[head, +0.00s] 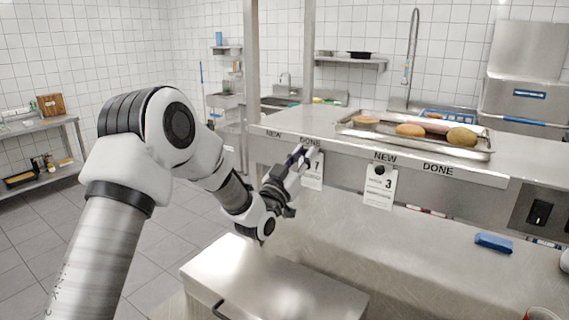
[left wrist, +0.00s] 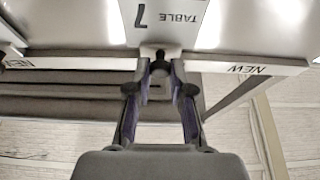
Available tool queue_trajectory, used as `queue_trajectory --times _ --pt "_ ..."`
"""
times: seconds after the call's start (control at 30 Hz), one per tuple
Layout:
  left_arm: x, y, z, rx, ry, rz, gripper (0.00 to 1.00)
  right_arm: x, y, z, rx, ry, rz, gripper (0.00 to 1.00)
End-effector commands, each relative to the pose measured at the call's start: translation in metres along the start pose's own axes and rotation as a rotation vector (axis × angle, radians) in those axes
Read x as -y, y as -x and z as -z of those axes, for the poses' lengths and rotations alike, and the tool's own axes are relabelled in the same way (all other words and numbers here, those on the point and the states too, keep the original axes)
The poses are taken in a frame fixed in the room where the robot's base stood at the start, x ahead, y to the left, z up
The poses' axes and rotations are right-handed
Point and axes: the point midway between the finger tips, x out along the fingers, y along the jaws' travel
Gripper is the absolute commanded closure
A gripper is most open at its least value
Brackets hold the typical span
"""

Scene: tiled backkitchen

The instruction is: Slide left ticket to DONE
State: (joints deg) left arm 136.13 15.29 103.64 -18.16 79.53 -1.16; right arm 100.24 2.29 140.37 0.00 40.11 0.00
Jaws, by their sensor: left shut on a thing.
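The left ticket (head: 314,174), a white card with a 7, hangs at the shelf's front edge just below the left DONE label (head: 310,142). In the left wrist view the ticket (left wrist: 168,22) reads TABLE 7 upside down. My left gripper (head: 301,156) is shut on the ticket's small black knob; its fingertips (left wrist: 160,70) close around it in the wrist view. The left NEW label (head: 273,134) is left of the gripper. The second ticket (head: 380,188), marked 3, hangs below the right NEW label (head: 385,157). My right gripper is not in view.
A metal tray (head: 352,132) with several potato-like items stands on the shelf above the labels. The right DONE label (head: 438,169) has no ticket under it. A blue sponge-like block (head: 494,242) lies on the lower counter (head: 400,265).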

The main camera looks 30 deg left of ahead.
Motion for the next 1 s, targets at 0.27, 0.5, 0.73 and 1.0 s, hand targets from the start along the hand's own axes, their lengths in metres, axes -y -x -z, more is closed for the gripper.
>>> queue_trajectory --times 0.27,0.5,0.73,1.0 --pt "-0.003 0.000 0.000 0.003 -0.001 -0.007 1.00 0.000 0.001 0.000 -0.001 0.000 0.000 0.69" --pt "-0.003 0.000 0.000 0.003 -0.001 -0.006 0.54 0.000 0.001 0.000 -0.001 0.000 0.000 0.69" --pt "-0.002 0.006 0.000 0.003 0.000 -0.005 0.54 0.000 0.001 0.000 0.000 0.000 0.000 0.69" --pt "-0.003 0.066 -0.002 0.008 0.003 -0.005 0.54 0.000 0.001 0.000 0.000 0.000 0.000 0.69"
